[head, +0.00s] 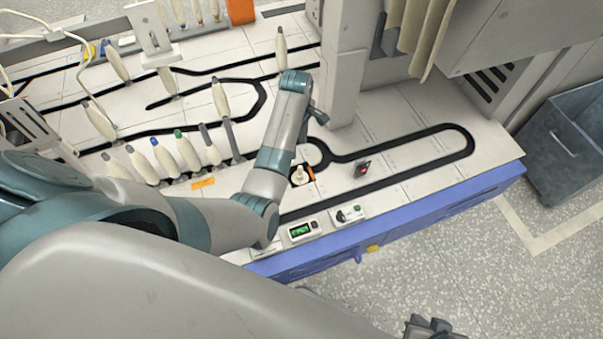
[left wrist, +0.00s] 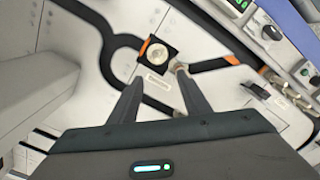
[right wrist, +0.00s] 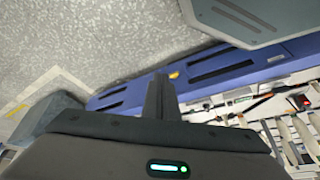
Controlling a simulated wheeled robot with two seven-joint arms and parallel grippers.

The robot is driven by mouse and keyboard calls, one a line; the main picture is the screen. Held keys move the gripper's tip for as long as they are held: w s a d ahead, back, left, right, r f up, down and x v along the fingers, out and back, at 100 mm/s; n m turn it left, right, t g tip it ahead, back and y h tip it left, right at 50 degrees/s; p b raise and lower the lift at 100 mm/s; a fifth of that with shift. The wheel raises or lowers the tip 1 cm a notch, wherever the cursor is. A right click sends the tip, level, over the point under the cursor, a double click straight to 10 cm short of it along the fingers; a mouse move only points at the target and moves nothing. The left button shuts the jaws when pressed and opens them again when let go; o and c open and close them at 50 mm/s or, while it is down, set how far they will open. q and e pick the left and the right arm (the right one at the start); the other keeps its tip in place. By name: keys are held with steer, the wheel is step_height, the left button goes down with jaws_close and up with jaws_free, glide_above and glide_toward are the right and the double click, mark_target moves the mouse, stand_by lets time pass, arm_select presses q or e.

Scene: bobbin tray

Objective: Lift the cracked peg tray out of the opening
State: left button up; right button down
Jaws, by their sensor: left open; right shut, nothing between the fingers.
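The peg tray (head: 299,175) is a small pale round piece with a short peg, sitting in a dark square opening with orange edging on the machine top. In the left wrist view the tray (left wrist: 153,55) shows as a pale disc in the dark square, just beyond the fingertips. Any crack is too small to tell. My left gripper (left wrist: 160,78) is open and empty, apart from the tray. In the head view it (head: 316,117) is partly hidden by its own wrist. My right gripper (right wrist: 160,82) is shut and empty, away from the machine; its hand shows at the head view's bottom edge (head: 435,328).
Several pale bobbins (head: 188,152) stand left of the opening. A black track (head: 420,134) loops across the white top. A small red-and-black part (head: 362,169), a green display (head: 300,230) and a knob panel (head: 348,215) are nearby. A grey upright (head: 343,70) rises behind.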

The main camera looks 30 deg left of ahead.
arm_select(q)
steer(key=b, duration=0.3)
glide_above(300, 174)
steer(key=f, duration=1.1)
steer(key=shift+a+f, duration=0.2)
steer(key=shift+a, duration=0.2)
steer(key=shift+f, duration=0.5)
arm_select(e)
steer(key=w+a, duration=0.1)
steer(key=a+t+y, duration=0.1)
steer(key=w+a+t, duration=0.1)
steer(key=a, duration=0.1)
steer(key=shift+w+a+r+y, duration=0.1)
steer(key=shift+w+r+y, duration=0.2)
steer(key=shift+r, duration=0.05)
